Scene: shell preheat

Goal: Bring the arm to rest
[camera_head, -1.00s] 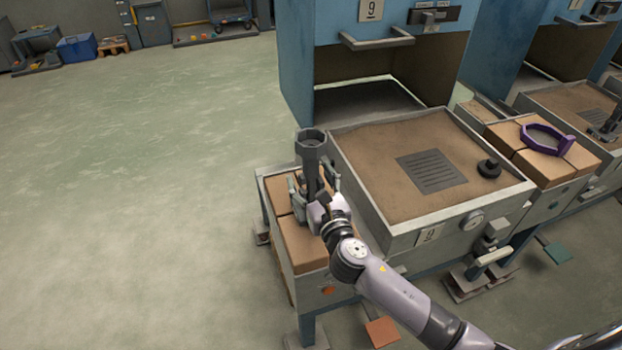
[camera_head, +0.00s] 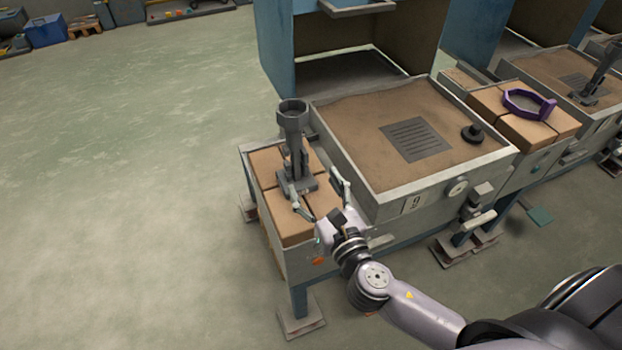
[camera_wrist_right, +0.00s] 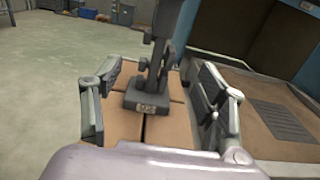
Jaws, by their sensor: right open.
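My right gripper (camera_head: 322,197) is open and empty at the front of the side shelf, just in front of a dark grey upright tool with a ring-shaped top (camera_head: 292,135). The tool stands upright on tan blocks (camera_head: 284,226) in the side shelf, left of the sand-coloured tray. In the right wrist view the tool's base (camera_wrist_right: 148,102) sits on the blocks between and beyond the two spread fingers, with a gap to each. Its top is cut off in that view. My left gripper is not in view.
The sand-coloured tray (camera_head: 350,122) with a dark grate (camera_head: 415,139) and a black knob (camera_head: 474,132) lies right of the shelf. A purple ring (camera_head: 529,103) rests on blocks further right. Blue cabinets stand behind. The floor (camera_head: 120,200) at left is clear.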

